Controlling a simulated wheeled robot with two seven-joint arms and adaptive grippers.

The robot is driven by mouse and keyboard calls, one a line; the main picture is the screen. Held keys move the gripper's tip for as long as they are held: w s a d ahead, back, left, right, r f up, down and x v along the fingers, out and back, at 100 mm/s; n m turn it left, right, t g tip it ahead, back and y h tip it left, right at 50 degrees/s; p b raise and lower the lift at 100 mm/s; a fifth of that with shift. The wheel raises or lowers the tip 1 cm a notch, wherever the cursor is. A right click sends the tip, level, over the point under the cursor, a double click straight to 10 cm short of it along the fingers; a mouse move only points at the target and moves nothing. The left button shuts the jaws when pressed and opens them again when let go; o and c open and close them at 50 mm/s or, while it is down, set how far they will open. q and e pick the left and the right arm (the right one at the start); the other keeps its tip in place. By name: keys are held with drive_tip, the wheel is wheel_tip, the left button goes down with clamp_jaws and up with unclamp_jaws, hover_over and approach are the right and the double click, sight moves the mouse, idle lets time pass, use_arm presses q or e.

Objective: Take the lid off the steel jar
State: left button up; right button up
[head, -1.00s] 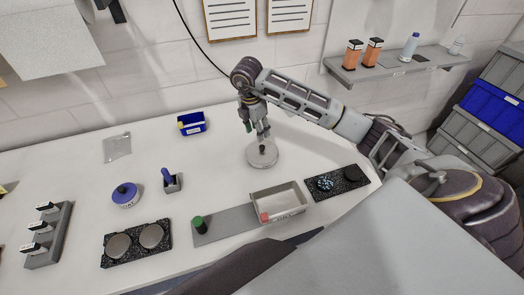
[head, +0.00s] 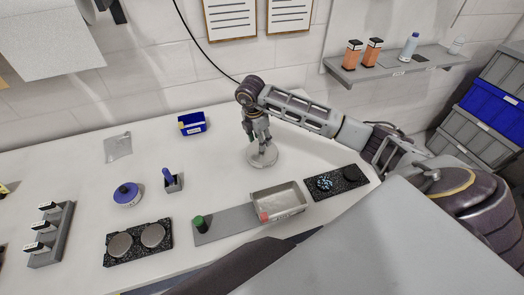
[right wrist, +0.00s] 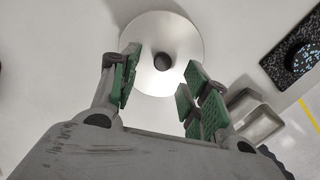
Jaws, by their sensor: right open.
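The steel jar's round, pale metal lid (head: 268,162) with a small dark knob is at the back middle of the white table. My right gripper (head: 261,147) is right above it, pointing down. In the right wrist view the lid (right wrist: 163,25) fills the upper middle and its dark knob (right wrist: 163,62) shows between the green-padded fingers of my right gripper (right wrist: 160,78). The fingers are open, with a gap on both sides of the knob. The jar's body is hidden under the lid. My left gripper is not in view.
A metal tray (head: 296,208) and a dark speckled mat (head: 355,184) lie in front of the lid. A blue bin (head: 193,123) stands at the back left. A blue-lidded pot (head: 127,194) and a small holder (head: 173,184) are farther left. Table around the lid is clear.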

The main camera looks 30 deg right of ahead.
drive_tip(key=shift+s+d+f+p, duration=0.1)
drive_tip(key=shift+d+f+p, duration=0.2)
drive_tip(key=shift+f, duration=0.45)
drive_tip(key=shift+d+f+p, duration=0.15)
drive_tip(key=shift+f+p, duration=0.15)
drive_tip(key=shift+f, duration=1.05)
clamp_jaws()
